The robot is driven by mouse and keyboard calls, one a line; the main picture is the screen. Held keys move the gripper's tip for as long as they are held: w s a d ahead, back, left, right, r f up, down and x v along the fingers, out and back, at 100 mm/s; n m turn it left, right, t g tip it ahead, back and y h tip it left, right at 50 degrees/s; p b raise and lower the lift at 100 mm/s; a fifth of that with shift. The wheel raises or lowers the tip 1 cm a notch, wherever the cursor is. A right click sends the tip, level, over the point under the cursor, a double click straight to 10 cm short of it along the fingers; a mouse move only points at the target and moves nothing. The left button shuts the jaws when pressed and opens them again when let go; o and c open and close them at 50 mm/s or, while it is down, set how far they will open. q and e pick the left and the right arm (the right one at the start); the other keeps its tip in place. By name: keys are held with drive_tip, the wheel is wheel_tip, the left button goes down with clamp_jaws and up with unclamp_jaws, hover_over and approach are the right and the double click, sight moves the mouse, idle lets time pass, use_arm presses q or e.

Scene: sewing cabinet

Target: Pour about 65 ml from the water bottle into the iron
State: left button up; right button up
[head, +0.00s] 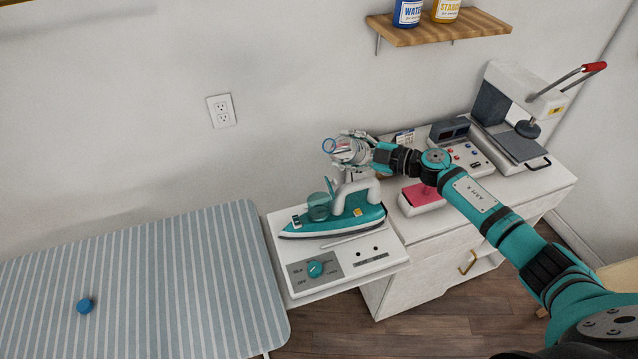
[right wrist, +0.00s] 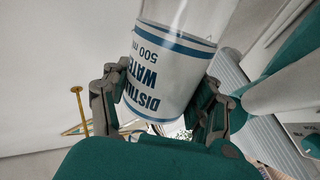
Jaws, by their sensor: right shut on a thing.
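The water bottle (right wrist: 172,68) is clear with a white and blue label reading 500 ml. My right gripper (head: 350,152) is shut around its labelled part, one finger on each side. In the head view the bottle (head: 331,147) is small, with a blue ring at its left end, and is held above and behind the iron; its exact tilt and water level are hard to tell. The teal iron (head: 350,222) rests on the white station, with a clear teal tank (head: 318,206) at its left part. No stream of water shows. My left gripper is not in view.
A striped ironing board (head: 170,270) with a blue cap-like piece (head: 85,306) lies at the left. The station's dial panel (head: 315,268) is in front of the iron. A pink pad (head: 421,194), a control box (head: 465,150) and a press (head: 520,120) stand right. A shelf (head: 440,28) holds two bottles.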

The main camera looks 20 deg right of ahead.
sight(354, 139)
drive_tip(key=shift+w+d+f+n+b, duration=0.1)
drive_tip(key=shift+d+n+b, duration=0.1)
drive_tip(key=shift+n+b, duration=0.1)
drive_tip(key=b, duration=0.1)
drive_tip(key=f+n+b, duration=0.1)
drive_tip(key=b, duration=0.1)
drive_tip(key=shift+w+d+f+h, duration=0.2)
drive_tip(key=shift+d+f+h, duration=0.05)
drive_tip(key=shift+d+h, duration=0.05)
drive_tip(key=shift+w+d+r+n+h, duration=0.1)
drive_tip(key=shift+w+r+n+h, duration=0.15)
drive_tip(key=shift+n, duration=0.35)
drive_tip(key=shift+s+d+n+b, duration=0.15)
drive_tip(key=shift+n+b, duration=0.25)
drive_tip(key=shift+b, duration=0.2)
drive_tip(key=shift+r+p, duration=0.35)
drive_tip(key=shift+p, duration=0.15)
drive_tip(key=shift+s+a+r+n+t+h+p, duration=0.1)
drive_tip(key=shift+a+r+n+t+h+p, duration=0.2)
drive_tip(key=shift+p, duration=0.4)
drive_tip(key=shift+r+n+h+p, duration=0.25)
drive_tip(key=shift+r+n+p, duration=0.4)
drive_tip(key=shift+p, duration=0.4)
drive_tip(key=shift+w+d+r, duration=0.1)
drive_tip(key=shift+w+d, duration=0.2)
drive_tip(key=shift+d, duration=0.15)
drive_tip(key=shift+r+n+p, duration=0.25)
drive_tip(key=shift+p, duration=0.35)
